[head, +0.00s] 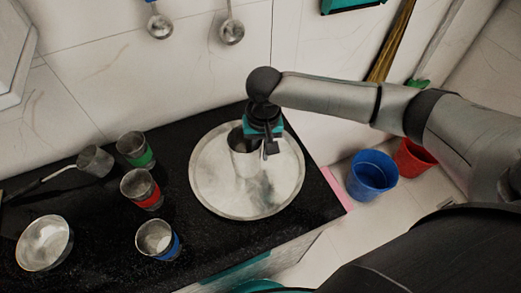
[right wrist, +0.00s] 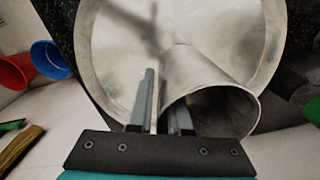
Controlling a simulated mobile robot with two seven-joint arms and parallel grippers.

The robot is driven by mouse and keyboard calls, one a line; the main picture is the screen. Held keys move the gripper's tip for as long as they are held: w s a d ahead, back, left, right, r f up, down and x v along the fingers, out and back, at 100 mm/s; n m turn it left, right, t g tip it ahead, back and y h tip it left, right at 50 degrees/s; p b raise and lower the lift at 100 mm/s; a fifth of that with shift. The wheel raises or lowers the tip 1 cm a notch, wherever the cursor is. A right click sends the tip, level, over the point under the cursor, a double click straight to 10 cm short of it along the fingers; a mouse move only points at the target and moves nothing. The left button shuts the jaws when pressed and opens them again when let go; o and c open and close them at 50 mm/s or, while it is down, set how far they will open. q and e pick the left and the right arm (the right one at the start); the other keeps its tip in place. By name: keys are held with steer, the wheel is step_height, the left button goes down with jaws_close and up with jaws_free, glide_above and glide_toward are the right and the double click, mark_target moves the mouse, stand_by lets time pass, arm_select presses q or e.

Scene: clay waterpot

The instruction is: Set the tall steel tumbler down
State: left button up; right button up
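The tall steel tumbler (head: 244,163) is over the round steel tray (head: 212,190) at the right end of the black counter. It looks upright, but I cannot tell whether its base touches the tray. My right gripper (head: 266,138) is at the tumbler's upper right rim. In the right wrist view the fingers (right wrist: 164,112) straddle the wall of the tumbler (right wrist: 215,85), close together, one outside and one inside its mouth. The tray also shows behind it (right wrist: 110,55). My left gripper is not in view.
Green-banded (head: 134,148), red-banded (head: 140,188) and blue-banded (head: 157,240) cups stand left of the tray. A bowl (head: 45,243) and a long-handled dipper (head: 94,160) are farther left. Blue (head: 371,176) and red (head: 413,158) buckets stand on the floor at right.

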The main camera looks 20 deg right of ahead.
steer(key=shift+o, duration=1)
steer(key=shift+r, duration=0.1)
step_height(320, 180, up, 12)
steer(key=p, duration=0.3)
steer(key=shift+d, duration=0.25)
steer(key=shift+s, duration=0.15)
